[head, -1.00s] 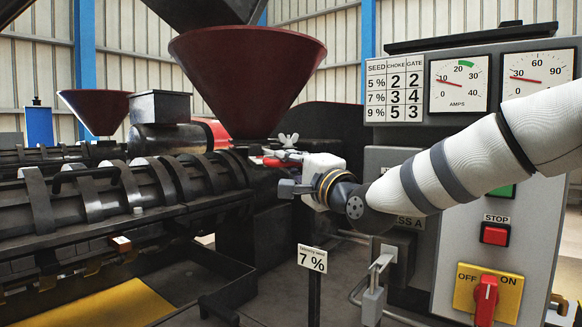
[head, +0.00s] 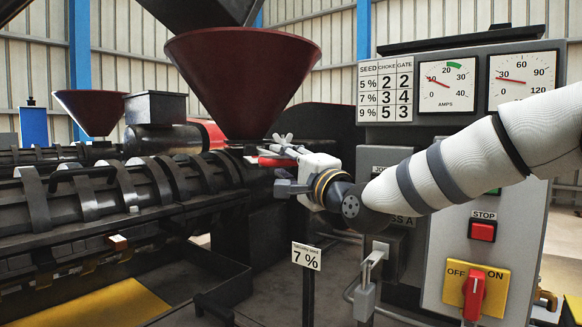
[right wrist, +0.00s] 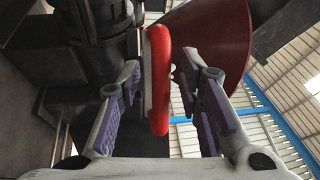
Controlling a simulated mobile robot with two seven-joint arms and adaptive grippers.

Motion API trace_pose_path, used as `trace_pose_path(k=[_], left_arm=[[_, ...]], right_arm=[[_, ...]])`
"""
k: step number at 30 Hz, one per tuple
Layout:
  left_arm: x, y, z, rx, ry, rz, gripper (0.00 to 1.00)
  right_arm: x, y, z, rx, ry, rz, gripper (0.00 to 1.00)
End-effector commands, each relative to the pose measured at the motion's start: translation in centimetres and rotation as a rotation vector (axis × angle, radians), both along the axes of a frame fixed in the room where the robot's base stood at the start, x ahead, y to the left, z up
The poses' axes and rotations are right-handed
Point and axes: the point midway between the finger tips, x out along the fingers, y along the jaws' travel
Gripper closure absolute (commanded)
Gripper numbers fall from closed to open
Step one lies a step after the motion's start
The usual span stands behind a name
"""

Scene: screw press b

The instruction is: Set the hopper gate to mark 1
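The dark red hopper (head: 245,75) stands on the black press. At its base is a red handle (head: 272,161), apparently the gate's; it also shows as a long red bar in the right wrist view (right wrist: 158,75). My right gripper (head: 279,168) is at this handle, coming from the right. In the right wrist view my right gripper (right wrist: 160,105) is open, with the red bar between its spread fingers and a visible gap on the right side. I cannot see any gate marks or pointer. My left gripper is not in view.
A grey control panel (head: 430,165) with dials, STOP button (head: 482,231) and red switch (head: 473,292) stands at right, behind my right arm. A seed table (head: 384,90) is at its top left. Black barrel (head: 90,210) extends left.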

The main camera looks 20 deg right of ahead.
Motion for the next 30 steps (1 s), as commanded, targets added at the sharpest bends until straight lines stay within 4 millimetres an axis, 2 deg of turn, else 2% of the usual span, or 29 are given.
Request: trace_pose_path(k=[9, 13, 18, 30], left_arm=[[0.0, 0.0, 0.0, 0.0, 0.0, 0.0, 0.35], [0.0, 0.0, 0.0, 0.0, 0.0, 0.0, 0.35], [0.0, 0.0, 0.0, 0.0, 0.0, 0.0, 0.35], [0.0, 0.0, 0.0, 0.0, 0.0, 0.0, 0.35]], right_arm=[[-7.7, -2.2, -1.3, 0.004, 0.0, 0.0, 0.67], [-9.8, -2.8, -1.9, 0.008, 0.003, -0.002, 0.67], [-10.9, -3.0, -2.0, 0.0, -0.001, 0.0, 0.67], [-10.9, -2.9, -2.1, -0.003, 0.002, 0.001, 0.67]])
